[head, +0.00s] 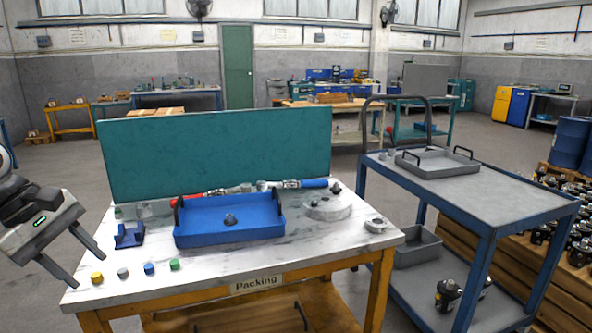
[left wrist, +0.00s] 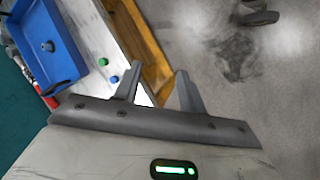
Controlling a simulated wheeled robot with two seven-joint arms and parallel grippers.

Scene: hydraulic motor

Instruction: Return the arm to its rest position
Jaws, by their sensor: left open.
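My left gripper (head: 88,270) is at the left of the head view, beside the left edge of the packing table (head: 330,240). Its two fingers are spread apart with nothing between them. In the left wrist view the open fingers (left wrist: 158,88) point past the table's edge toward the grey floor. The rest of the left arm is mostly outside the head view. My right gripper does not show in either view.
A blue tray (head: 228,236) with a small dark part (head: 230,219) stands on the table, near a blue holder (head: 129,236) and several coloured caps. A teal panel (head: 215,150) rises behind. A blue-framed cart (head: 465,190) is at right. Floor left of the table is clear.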

